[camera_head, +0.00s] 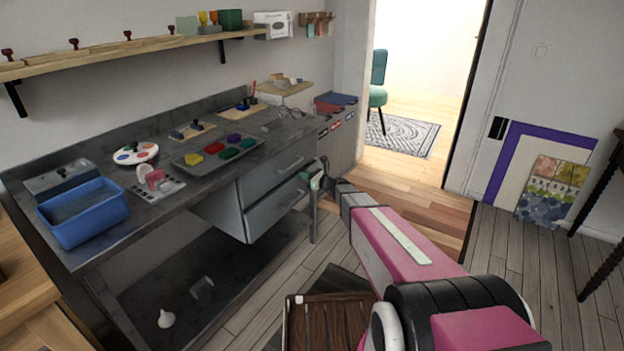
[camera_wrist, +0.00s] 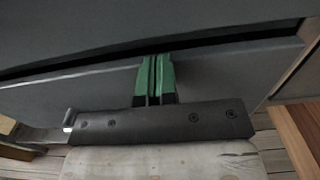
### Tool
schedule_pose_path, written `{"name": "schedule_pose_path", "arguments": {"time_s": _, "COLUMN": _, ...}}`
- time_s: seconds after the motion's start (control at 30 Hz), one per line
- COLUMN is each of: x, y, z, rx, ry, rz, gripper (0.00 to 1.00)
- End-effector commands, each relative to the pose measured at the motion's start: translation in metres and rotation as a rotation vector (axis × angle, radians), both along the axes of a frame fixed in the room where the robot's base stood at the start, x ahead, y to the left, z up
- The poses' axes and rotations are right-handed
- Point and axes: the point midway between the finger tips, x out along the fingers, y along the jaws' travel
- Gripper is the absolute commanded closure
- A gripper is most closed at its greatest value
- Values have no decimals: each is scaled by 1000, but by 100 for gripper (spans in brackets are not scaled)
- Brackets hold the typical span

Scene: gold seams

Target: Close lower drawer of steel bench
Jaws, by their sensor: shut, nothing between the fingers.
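The steel bench (camera_head: 110,215) stands along the wall with two grey drawers under its right end. The lower drawer (camera_head: 262,217) has a bar handle and sits below the upper drawer (camera_head: 262,182). My gripper (camera_head: 318,182) is at the right end of the drawer fronts, near the lower drawer's height. In the wrist view, my shut green fingers (camera_wrist: 156,78) are in front of a grey drawer panel (camera_wrist: 80,92), with a dark gap above it. Nothing is between the fingers. I cannot tell whether the fingertips touch the panel or how far the lower drawer stands out.
The benchtop holds a blue bin (camera_head: 83,215), a paint tray (camera_head: 215,155) and a palette (camera_head: 136,152). A wooden crate (camera_head: 330,320) is on the floor in front of the bench. A doorway opens at the back, with clear wooden floor before it.

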Motion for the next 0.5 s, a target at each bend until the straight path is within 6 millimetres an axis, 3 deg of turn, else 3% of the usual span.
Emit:
{"name": "schedule_pose_path", "arguments": {"time_s": 0.1, "x": 7, "y": 10, "z": 0, "rx": 0, "ry": 0, "rz": 0, "gripper": 100}}
{"name": "schedule_pose_path", "arguments": {"time_s": 0.5, "x": 7, "y": 9, "z": 1, "rx": 4, "ry": -2, "rz": 1, "gripper": 100}}
